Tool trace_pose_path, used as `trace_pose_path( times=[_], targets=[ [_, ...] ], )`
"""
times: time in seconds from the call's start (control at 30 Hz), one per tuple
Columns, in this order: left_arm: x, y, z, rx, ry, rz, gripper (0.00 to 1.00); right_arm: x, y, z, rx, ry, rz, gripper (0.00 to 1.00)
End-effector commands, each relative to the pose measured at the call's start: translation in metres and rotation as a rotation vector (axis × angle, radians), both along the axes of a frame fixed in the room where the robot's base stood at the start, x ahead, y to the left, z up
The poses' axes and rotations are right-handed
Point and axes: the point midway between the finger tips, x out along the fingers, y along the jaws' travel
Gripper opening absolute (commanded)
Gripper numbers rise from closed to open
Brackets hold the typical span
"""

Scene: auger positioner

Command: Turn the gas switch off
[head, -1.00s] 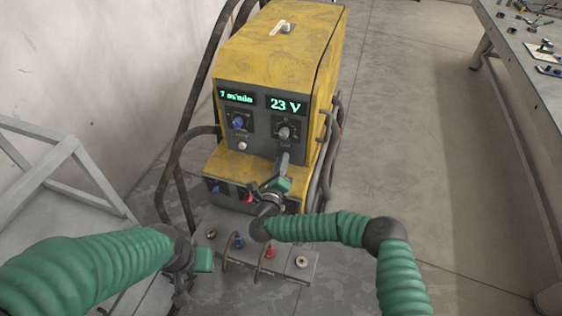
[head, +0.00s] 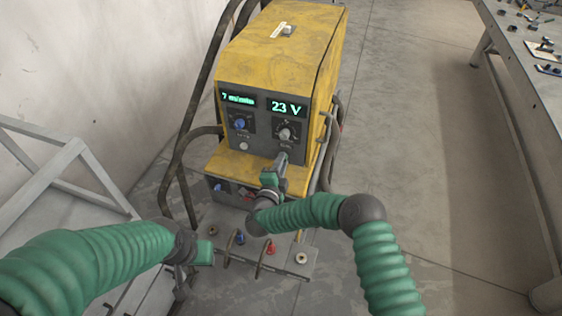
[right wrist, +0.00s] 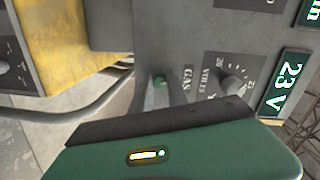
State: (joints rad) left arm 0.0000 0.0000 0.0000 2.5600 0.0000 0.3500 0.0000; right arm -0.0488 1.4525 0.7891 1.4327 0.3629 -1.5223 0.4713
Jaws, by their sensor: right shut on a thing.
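The yellow welding machine (head: 270,60) stands ahead with a grey front panel, lit displays and knobs. In the right wrist view the gas switch (right wrist: 159,80) is a small green-tipped part beside the GAS label. My right gripper (head: 282,158) is at the lower right of the panel; in the right wrist view its two fingers (right wrist: 162,93) are shut on the gas switch, one on each side. In the head view the gripper hides the switch. My left gripper (head: 205,252) hangs at the lower left, away from the machine's panel; its jaw opening is unclear.
A blue knob (head: 239,124) and a voltage knob (head: 285,134) sit above the right gripper. Dark hoses (head: 180,165) run along the machine's left. A grey frame (head: 80,165) stands at left and a workbench (head: 520,90) at right. The floor between machine and bench is clear.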

Motion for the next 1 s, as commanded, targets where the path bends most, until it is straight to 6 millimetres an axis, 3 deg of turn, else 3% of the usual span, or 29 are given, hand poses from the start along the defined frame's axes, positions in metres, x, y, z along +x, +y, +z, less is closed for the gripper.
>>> trace_pose_path(
  times=[0.5, 1.0],
  targets=[
    [0.0, 0.0, 0.0005, 0.0, 0.0, 0.0, 0.36, -0.0003, -0.001, -0.0024, -0.387, 0.131, -0.005, 0.0],
    [0.0, 0.0, 0.0, 0.0, 0.0, 0.0, 0.36, 0.0002, -0.0016, -0.0018, -0.5, 0.167, -0.006, 0.0]
  ],
)
